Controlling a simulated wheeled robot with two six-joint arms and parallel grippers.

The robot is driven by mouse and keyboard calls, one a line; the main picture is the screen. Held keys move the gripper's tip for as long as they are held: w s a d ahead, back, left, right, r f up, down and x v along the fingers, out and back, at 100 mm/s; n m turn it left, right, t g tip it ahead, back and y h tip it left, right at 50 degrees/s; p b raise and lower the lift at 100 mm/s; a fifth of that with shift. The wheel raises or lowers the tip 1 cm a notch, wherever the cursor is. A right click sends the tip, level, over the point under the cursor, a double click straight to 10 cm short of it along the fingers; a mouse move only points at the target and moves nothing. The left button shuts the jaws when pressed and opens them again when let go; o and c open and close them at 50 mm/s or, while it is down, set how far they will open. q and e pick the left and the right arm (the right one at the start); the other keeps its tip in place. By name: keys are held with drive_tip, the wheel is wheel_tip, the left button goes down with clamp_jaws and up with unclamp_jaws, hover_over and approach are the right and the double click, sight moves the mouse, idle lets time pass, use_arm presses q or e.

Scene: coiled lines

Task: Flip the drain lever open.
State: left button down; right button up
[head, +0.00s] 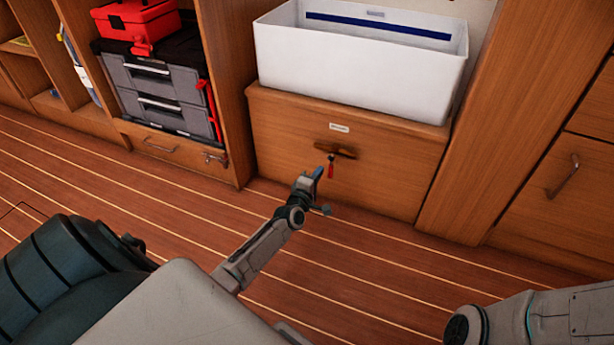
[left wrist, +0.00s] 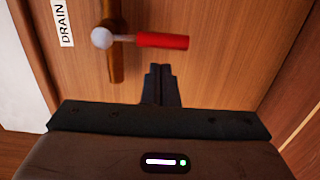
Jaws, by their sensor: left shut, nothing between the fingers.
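The drain lever (head: 331,168) has a red handle and hangs down across a brass-coloured valve pipe (head: 340,151) on the wooden cabinet front. In the left wrist view the red handle (left wrist: 162,41) points right from a pale round pivot, crosswise to the pipe (left wrist: 116,64). A white label reading DRAIN (left wrist: 62,22) is beside it. My left gripper (head: 318,174) is just left of the handle in the head view. In the left wrist view its fingertips (left wrist: 160,70) are together and empty, a small gap below the handle. My right gripper is out of view.
A white open bin (head: 360,73) stands on the cabinet (head: 281,135) above the valve. Grey and red tool cases (head: 160,85) fill the left shelf. A drawer with a metal handle (head: 565,176) is at right. The striped wooden floor (head: 380,275) is clear.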

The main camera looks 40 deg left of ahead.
sight(330, 174)
use_arm(q)
drive_tip(key=shift+w+d, duration=0.2)
drive_tip(key=shift+d, duration=0.2)
drive_tip(key=shift+w+d+f+n+b, duration=0.1)
drive_tip(key=shift+d+f+n+b, duration=0.1)
drive_tip(key=shift+d+n+b, duration=0.3)
drive_tip(key=shift+w+d+f+n+b, duration=0.1)
drive_tip(key=shift+d+n+b, duration=0.2)
drive_tip(key=shift+n, duration=0.45)
drive_tip(key=shift+w+d+f+n+b, duration=0.15)
drive_tip(key=shift+d+n, duration=0.15)
drive_tip(key=shift+n, duration=0.45)
drive_tip(key=w+d+r+n+y, duration=0.1)
drive_tip(key=d+r+n, duration=0.3)
drive_tip(key=n, duration=1)
drive_tip(key=shift+w+d+r+n, duration=0.15)
drive_tip(key=shift+d+r+n, duration=0.2)
drive_tip(key=shift+d, duration=0.65)
drive_tip(key=shift+n, duration=0.25)
drive_tip(key=shift+f, duration=0.1)
